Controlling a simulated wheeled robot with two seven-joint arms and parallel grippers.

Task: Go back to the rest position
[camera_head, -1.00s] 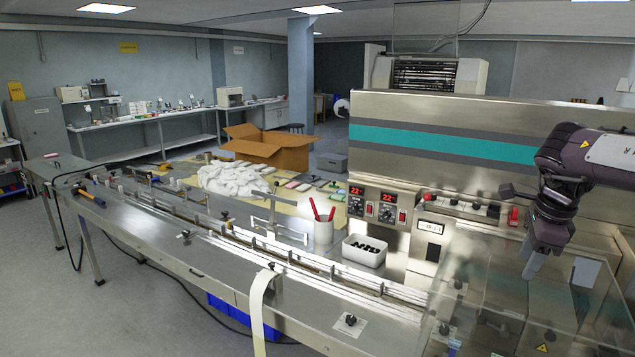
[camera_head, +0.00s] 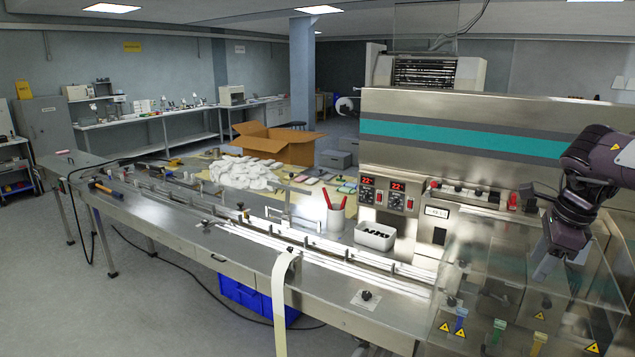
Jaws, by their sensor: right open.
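My right gripper (camera_head: 543,268) hangs from my dark right arm at the right edge of the head view. It points down and left and is open, with nothing seen between its fingers. It is in front of the steel wrapper housing (camera_head: 470,140) and over the clear guard cover (camera_head: 500,270). I cannot tell its exact gap to the cover. My left gripper and arm are not in view.
The steel conveyor table (camera_head: 230,255) runs from the left to the centre. A white bin (camera_head: 375,236) and a white cup with red-handled tools (camera_head: 336,218) stand near the control panel. An open cardboard box (camera_head: 275,148) is behind.

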